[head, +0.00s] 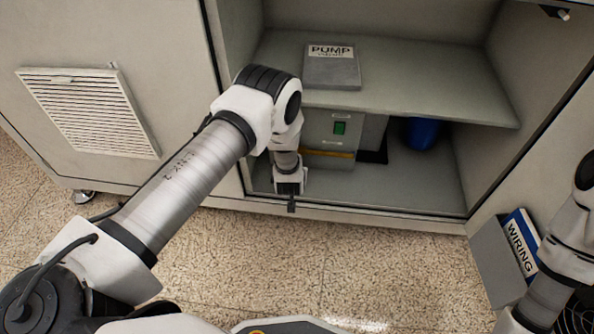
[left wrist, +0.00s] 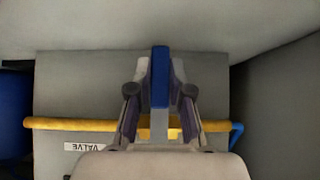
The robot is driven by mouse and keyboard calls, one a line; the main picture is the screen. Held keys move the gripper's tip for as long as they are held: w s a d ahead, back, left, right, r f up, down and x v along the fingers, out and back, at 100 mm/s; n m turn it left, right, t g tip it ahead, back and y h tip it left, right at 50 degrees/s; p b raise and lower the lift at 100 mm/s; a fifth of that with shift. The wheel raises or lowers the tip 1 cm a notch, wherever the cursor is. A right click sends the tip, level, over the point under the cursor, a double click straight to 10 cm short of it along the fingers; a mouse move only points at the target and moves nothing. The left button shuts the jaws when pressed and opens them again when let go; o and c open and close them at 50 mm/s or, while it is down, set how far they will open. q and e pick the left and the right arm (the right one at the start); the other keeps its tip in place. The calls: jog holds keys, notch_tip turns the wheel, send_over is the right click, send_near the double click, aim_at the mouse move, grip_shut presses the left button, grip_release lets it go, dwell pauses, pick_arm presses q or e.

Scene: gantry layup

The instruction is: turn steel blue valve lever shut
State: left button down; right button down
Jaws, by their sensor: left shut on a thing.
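In the left wrist view, a blue lever (left wrist: 160,76) stands between the fingertips of my left gripper (left wrist: 160,66), which is shut on it. The lever runs crosswise to a yellow pipe (left wrist: 75,124), roughly at a right angle. A VALVE label (left wrist: 84,147) appears upside down below the pipe. The yellow pipe also shows there (head: 330,154). My right arm shows at the right edge; its gripper is out of frame.
A shelf (head: 430,92) with a PUMP binder (head: 332,68) is above the wrist. A WIRING binder (head: 520,243) stands at the lower right. The cabinet floor's right side is clear.

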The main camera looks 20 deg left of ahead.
pick_arm(q)
jog(key=c, duration=1.1)
grip_release()
jog(key=shift+a, duration=0.1)
jog(key=shift+o, duration=0.2)
jog(key=v, duration=1.2)
jog(key=shift+f, duration=0.1)
